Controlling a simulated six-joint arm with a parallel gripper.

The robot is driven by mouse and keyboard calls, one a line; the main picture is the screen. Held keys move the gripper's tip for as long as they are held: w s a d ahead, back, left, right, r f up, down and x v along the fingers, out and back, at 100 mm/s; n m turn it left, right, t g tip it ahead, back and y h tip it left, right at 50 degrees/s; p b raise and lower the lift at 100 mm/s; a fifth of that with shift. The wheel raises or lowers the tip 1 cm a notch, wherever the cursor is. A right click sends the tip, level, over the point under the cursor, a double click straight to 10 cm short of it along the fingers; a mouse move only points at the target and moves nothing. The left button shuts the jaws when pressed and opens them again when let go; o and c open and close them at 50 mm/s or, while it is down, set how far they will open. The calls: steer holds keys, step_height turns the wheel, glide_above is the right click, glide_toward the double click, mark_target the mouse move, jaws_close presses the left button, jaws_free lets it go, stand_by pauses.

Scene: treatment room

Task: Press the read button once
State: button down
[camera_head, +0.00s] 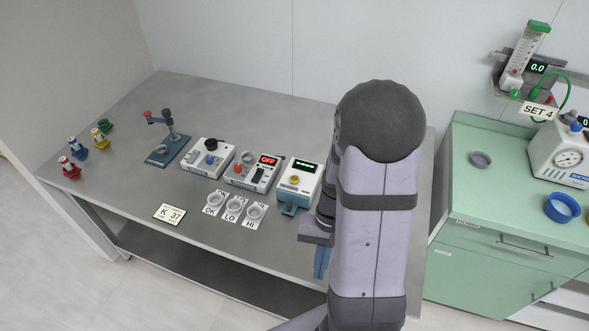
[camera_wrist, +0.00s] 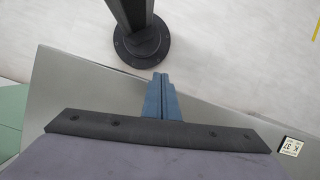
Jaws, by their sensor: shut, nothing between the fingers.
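In the head view a white and blue device (camera_head: 300,183) with a green lit display stands on the grey table, beside my arm. No label that reads "read" is legible, so I cannot tell for sure which button is the read button. My gripper (camera_head: 321,263) points down to the lower right of this device, near the table's front edge, apart from it. Its blue fingers are together and empty, also in the wrist view (camera_wrist: 160,88). The wrist view does not show the device.
Left of the device stand a box (camera_head: 254,171) with a red OFF display, a box with dark knobs (camera_head: 209,157) and a blue stand (camera_head: 170,145). Cups (camera_head: 232,210) on OK, LO and HI labels sit in front. A K 37 card (camera_head: 170,214) lies nearer the edge.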

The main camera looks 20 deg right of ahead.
steer(key=w+d+m+t+y+p, duration=0.1)
steer(key=w+d+m+t, duration=0.2)
steer(key=w, duration=0.5)
steer(key=w+d+m+t+y+p, duration=0.1)
steer(key=w+m+t, duration=0.1)
steer(key=w+m, duration=0.45)
step_height(320, 180, up, 8)
steer(key=f+m+t, duration=0.1)
steer(key=m+t, duration=0.4)
steer(key=t, duration=0.1)
glide_above(298, 181)
steer(key=shift+w+r+m, duration=0.1)
steer(key=shift+r+m, duration=0.15)
steer(key=shift+m, duration=0.1)
steer(key=shift+f, duration=0.1)
step_height(298, 181, down, 7)
steer(key=b, duration=0.4)
steer(key=shift+f+b, duration=0.2)
steer(key=shift+b, duration=0.1)
steer(key=shift+f+b, duration=0.65)
steer(key=shift+b, duration=0.05)
steer(key=shift+f+b, duration=0.2)
steer(key=shift+b, duration=0.1)
steer(key=shift+f+b, duration=0.2)
steer(key=shift+b, duration=0.15)
